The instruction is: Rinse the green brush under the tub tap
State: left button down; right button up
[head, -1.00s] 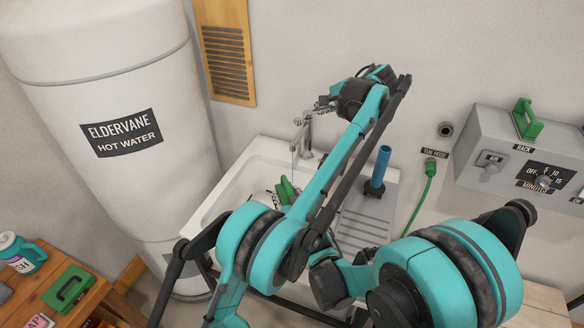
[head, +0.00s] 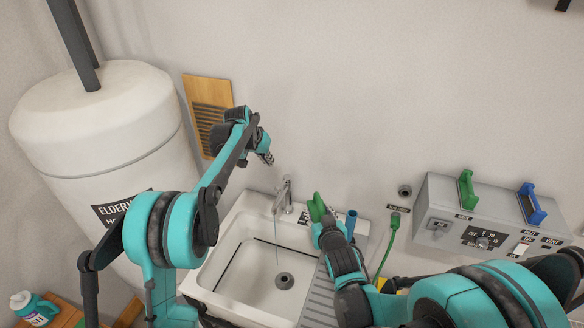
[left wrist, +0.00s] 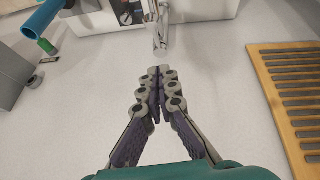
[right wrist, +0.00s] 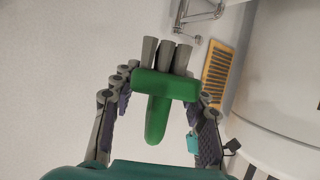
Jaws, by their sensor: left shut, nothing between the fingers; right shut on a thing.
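The green brush (head: 317,207) is in my right gripper (head: 322,220), just right of the tap and above the tub's back rim. In the right wrist view the green brush (right wrist: 153,105) shows its T-shaped green body between the fingers, with grey tufts pointing towards the tap. The tub tap (head: 284,195) runs a thin stream of water (head: 276,240) into the white tub (head: 232,246). The brush is apart from the stream. My left gripper (head: 267,158) is shut and empty, up and left of the tap; the left wrist view shows its fingertips (left wrist: 157,75) together.
A white hot-water tank (head: 95,130) stands left. Right of the tap are a blue tube (head: 351,223), a green hose (head: 390,238) and a grey control box (head: 437,203) with green and blue handles on top. The tub's drain (head: 285,281) is clear.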

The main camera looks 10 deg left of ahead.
jog(key=shift+d+r, duration=0.35)
jog(key=shift+r, duration=0.2)
pick_arm(q)
send_over(282, 184)
jog(key=a, duration=0.2)
notch_tip(282, 184, down, 7)
pick_arm(e)
jog(key=shift+w, duration=0.1)
pick_arm(q)
jog(key=f, duration=0.1)
jog(key=s+f, duration=0.1)
jog(key=f, duration=0.1)
jog(key=shift+s+d+f+h, duration=0.15)
jog(key=shift+d+f+h, duration=0.15)
jog(key=shift+d, duration=0.1)
jog(key=shift+s+f, duration=0.2)
jog(key=shift+f, duration=0.25)
jog(key=shift+d, duration=0.1)
